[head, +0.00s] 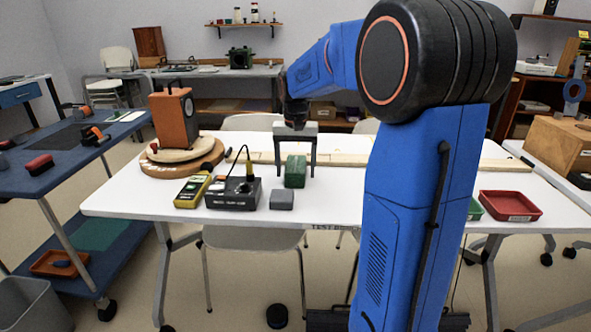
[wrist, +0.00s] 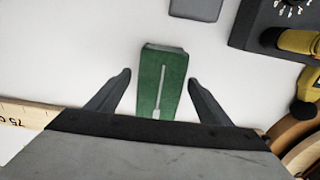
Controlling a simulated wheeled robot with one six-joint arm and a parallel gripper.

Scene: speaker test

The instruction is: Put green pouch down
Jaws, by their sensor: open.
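The green pouch (head: 295,171) stands on the white table (head: 330,208) in the head view. It also shows in the wrist view (wrist: 151,80), with a pale stripe along it. My gripper (head: 295,172) is above and around the pouch, one finger on each side. In the wrist view my gripper (wrist: 158,78) is open, with a clear gap between each finger and the pouch. The pouch's near end is hidden by the gripper body in the wrist view.
A grey block (head: 282,200) and a black box with knobs (head: 233,193) stand close by. A yellow meter (head: 192,191) lies left of the box. An orange speaker (head: 174,120) stands on round wooden boards. A red tray (head: 510,205) is at the right.

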